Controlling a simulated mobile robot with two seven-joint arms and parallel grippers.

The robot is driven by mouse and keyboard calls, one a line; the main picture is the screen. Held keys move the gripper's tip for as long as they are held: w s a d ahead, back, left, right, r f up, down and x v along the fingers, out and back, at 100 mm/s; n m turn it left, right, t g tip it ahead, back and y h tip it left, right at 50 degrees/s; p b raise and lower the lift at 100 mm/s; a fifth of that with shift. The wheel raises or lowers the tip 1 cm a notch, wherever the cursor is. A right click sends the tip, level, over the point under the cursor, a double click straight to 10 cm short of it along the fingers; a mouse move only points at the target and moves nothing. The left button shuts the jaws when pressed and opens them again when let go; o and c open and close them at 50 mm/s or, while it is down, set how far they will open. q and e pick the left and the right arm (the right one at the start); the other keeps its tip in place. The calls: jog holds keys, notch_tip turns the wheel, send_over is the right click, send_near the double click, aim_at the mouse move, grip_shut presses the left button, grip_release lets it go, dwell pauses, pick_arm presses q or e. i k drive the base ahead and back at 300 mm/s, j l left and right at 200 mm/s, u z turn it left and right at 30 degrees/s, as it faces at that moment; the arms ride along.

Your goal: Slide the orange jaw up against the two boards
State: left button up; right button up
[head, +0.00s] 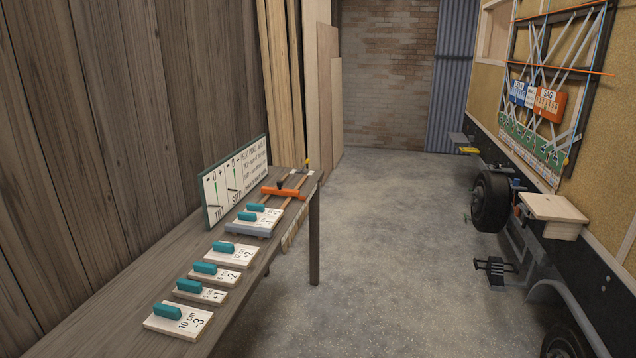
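The orange jaw (285,192) sits across the rails of a bar clamp (301,184) at the far end of the wooden bench. Two pale boards with teal grips (268,215) lie together in the clamp, nearer than the jaw. A grey fixed jaw (247,230) is at their near side. A small gap seems to show between the orange jaw and the boards. Whether the boards touch each other is hard to tell. Neither of my grippers is in view.
Several other numbered boards with teal grips (179,319) lie along the bench (134,306). The concrete floor (395,250) is clear between the bench and the trailer at right, where a small wooden shelf (553,208) juts out.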

aim_at(280, 191)
jog(key=i+l+z, duration=0.2)
jog(key=i+l, duration=0.2)
jog(key=i+l+z, duration=0.2)
jog(key=i, duration=0.45)
jog(key=i+l+u, duration=0.1)
jog(key=i+u, duration=0.15)
jog(key=i, duration=0.2)
jog(key=i+l+u, duration=0.55)
jog(key=i, duration=0.3)
jog(key=i+l+u, duration=0.1)
jog(key=i+u, duration=0.15)
jog(key=u, duration=0.2)
jog(key=i+l+u, duration=0.15)
jog(key=u, duration=0.3)
jog(key=i+l+u, duration=0.25)
jog(key=u, duration=0.2)
